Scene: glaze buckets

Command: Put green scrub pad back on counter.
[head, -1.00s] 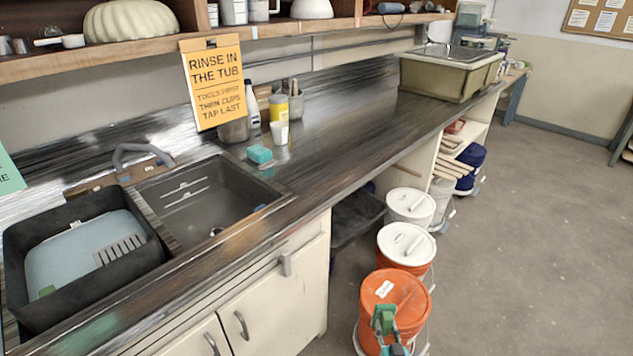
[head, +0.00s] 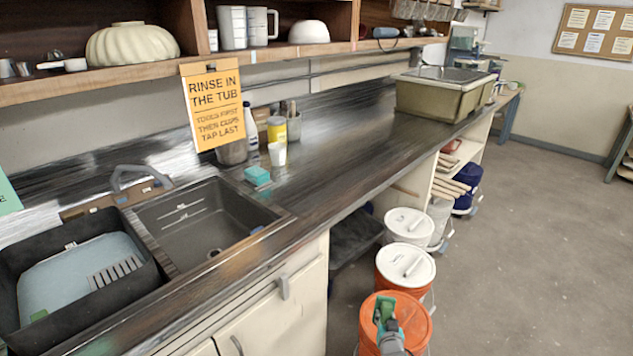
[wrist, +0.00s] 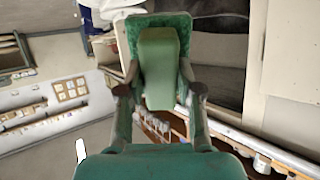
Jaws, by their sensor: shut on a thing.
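My gripper (head: 384,312) is at the bottom right of the head view, in front of the orange bucket lid and well right of the counter (head: 330,185). In the wrist view my gripper (wrist: 160,75) has its two green fingers closed on a green pad (wrist: 160,62), seen as a paler green block between them. The held pad is hard to separate from the green gripper in the head view. A teal sponge-like block (head: 257,175) lies on the counter by the sink's back right corner.
The sink (head: 205,225) and a black tub (head: 150,275) fill the counter's left. An olive bin (head: 425,100) stands at the far end. Lidded buckets, including an orange one (head: 412,318), stand on the floor.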

